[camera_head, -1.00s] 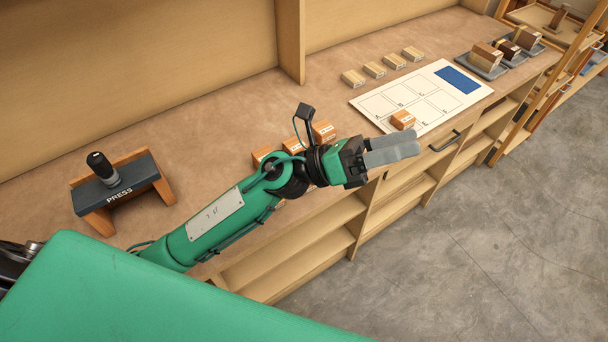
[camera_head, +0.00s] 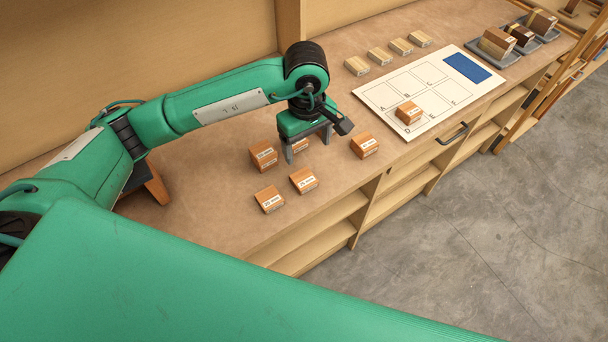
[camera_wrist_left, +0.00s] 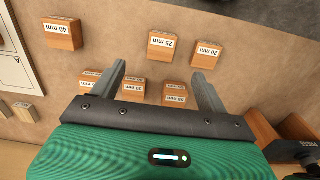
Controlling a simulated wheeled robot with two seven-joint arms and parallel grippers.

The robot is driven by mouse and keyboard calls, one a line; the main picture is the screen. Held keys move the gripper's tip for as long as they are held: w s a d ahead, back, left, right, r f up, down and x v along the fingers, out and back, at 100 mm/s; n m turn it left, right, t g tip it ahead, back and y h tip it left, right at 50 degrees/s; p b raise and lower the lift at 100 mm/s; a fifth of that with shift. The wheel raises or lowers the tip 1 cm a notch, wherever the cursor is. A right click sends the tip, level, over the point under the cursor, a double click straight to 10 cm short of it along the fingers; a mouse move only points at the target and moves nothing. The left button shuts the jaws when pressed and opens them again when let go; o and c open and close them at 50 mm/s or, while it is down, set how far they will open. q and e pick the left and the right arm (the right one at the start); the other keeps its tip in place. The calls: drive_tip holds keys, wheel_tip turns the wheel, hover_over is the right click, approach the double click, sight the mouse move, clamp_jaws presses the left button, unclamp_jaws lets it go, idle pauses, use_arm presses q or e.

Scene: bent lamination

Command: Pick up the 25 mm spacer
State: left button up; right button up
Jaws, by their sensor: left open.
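The 25 mm spacer (camera_wrist_left: 165,47) is an orange-brown wooden block with a white label, legible in the left wrist view. In the head view it appears to be the block (camera_head: 304,182) in the front row on the bench. My left gripper (camera_head: 308,147) points down over the spacer group, open and empty. In the left wrist view its fingers (camera_wrist_left: 157,74) are spread apart, and the 25 mm spacer lies beyond their tips, not between them. A 20 mm spacer (camera_wrist_left: 206,54) sits close beside it. My right gripper is not in view.
A 40 mm spacer (camera_wrist_left: 62,36) stands apart, nearer the board. Other spacers (camera_wrist_left: 132,90) sit close under the fingers, partly hidden. A marked white board (camera_head: 380,97) carries one block (camera_head: 408,112). Pale blocks (camera_head: 380,56) line up behind; grey trays (camera_head: 497,59) stand at the far right.

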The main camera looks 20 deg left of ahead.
use_arm(q)
drive_tip(key=p, duration=0.3)
hover_over(304, 178)
drive_tip(key=f, duration=0.8)
drive_tip(key=shift+s+d+f, duration=0.1)
drive_tip(key=shift+d+f, duration=0.1)
drive_tip(key=shift+f, duration=0.2)
drive_tip(key=f+p, duration=0.2)
drive_tip(key=f, duration=0.2)
drive_tip(key=shift+a+p, duration=0.2)
drive_tip(key=shift+p, duration=0.1)
drive_tip(key=shift+f, duration=0.4)
drive_tip(key=c, duration=1.1)
